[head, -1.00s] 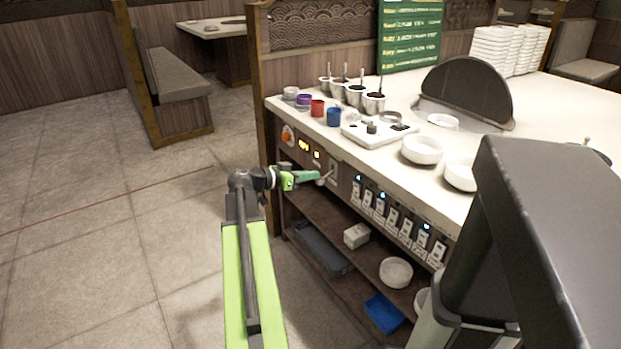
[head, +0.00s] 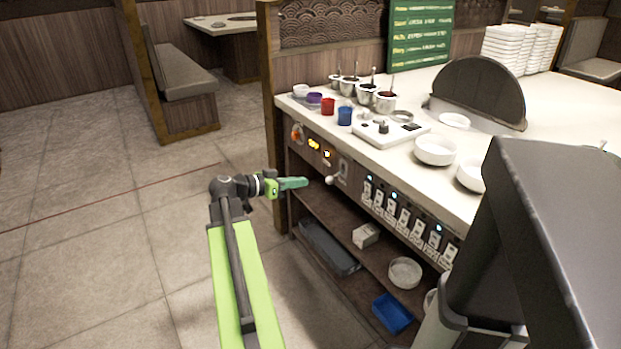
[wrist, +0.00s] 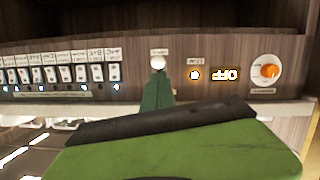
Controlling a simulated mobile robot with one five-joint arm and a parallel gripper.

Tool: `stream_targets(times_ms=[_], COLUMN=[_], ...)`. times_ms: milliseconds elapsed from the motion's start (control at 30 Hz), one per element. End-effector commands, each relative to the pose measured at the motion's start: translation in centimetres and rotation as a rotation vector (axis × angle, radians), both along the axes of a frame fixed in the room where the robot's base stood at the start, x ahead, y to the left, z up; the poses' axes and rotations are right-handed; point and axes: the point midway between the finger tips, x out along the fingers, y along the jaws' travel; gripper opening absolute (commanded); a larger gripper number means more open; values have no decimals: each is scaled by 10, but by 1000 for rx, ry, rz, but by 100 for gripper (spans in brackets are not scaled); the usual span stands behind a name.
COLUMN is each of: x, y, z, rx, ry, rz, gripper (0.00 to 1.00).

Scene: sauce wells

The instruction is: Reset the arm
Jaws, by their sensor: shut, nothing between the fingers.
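My gripper (head: 305,183) is shut and empty, its green fingers held level in front of the counter's front panel. A lever with a pale round knob (head: 331,180) sticks out of the panel just beyond the fingertips, with a small gap showing in the head view. In the wrist view, which is upside down, my gripper (wrist: 157,82) points at the knob (wrist: 158,62) and hides the part beside it. An orange dial (wrist: 268,71) and a lit display reading OFF (wrist: 225,75) are on the same panel.
A row of switches (head: 403,218) runs along the panel. The counter top (head: 400,158) holds sauce pots (head: 365,92), a red cup (head: 327,106), a blue cup (head: 345,115) and white bowls (head: 434,150). Open shelves (head: 335,213) lie below. The floor (head: 110,230) at left is clear.

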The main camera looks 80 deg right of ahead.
Motion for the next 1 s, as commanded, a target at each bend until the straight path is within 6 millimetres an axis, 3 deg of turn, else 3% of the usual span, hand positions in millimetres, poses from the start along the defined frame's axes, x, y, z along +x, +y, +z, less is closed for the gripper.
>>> stream_targets(times_ms=[200,733,767,867,1000], x=[9,11,18,62,167], y=[13,14,15,30,84], z=[2,3,3,3,-1], rx=[-3,-3,-3,-3,7], ry=[2,4,3,3,-9], rz=[2,5,15,87,268], gripper=[0,0,0,0,0])
